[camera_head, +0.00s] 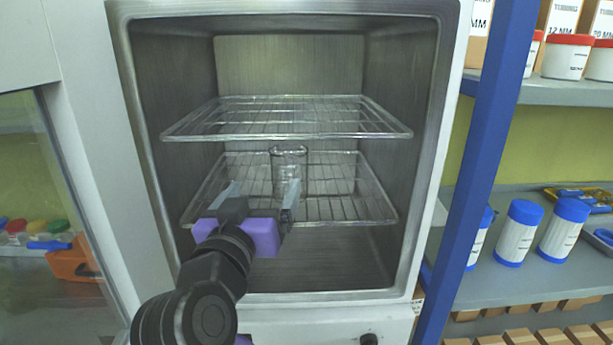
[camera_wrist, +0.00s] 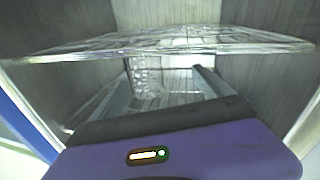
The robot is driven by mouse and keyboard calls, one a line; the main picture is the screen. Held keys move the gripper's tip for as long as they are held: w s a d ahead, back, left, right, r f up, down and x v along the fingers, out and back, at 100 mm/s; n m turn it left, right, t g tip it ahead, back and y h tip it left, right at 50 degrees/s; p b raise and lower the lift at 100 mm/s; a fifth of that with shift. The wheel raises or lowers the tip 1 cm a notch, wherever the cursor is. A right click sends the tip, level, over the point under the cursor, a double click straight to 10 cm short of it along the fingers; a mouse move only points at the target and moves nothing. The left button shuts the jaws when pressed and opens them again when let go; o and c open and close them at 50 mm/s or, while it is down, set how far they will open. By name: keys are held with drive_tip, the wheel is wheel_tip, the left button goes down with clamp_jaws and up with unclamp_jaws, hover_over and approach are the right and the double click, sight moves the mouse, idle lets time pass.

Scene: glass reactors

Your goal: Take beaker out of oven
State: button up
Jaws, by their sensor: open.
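A clear glass beaker (camera_head: 288,168) stands upright on the lower wire rack (camera_head: 340,195) inside the open oven (camera_head: 272,20). My gripper (camera_head: 262,190) is open, with its fingers in the oven at about the lower rack's front, short of the beaker. The beaker lies beyond the fingertips, closer to the line of the right finger in the head view. In the wrist view the beaker (camera_wrist: 148,82) shows faintly between the two fingers, nearer the left one. Its lower part is hard to make out there.
The upper wire rack (camera_head: 290,122) spans the oven above the beaker and my gripper. Oven walls stand on both sides. A blue post (camera_head: 478,170) and shelves with blue-lidded jars (camera_head: 518,235) are at the right.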

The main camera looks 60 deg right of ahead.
sight(283, 178)
drive_tip(key=d, duration=0.1)
drive_tip(key=d+m+g, duration=0.2)
drive_tip(key=d, duration=0.1)
drive_tip(key=shift+s+r+h, duration=0.3)
drive_tip(key=shift+s+r, duration=0.1)
drive_tip(key=p+x, duration=0.2)
drive_tip(key=x, duration=0.5)
drive_tip(key=shift+r+p, duration=0.1)
drive_tip(key=shift+p, duration=0.3)
drive_tip(key=shift+w+d, duration=0.1)
drive_tip(key=shift+d, duration=0.15)
drive_tip(key=c, duration=1.5)
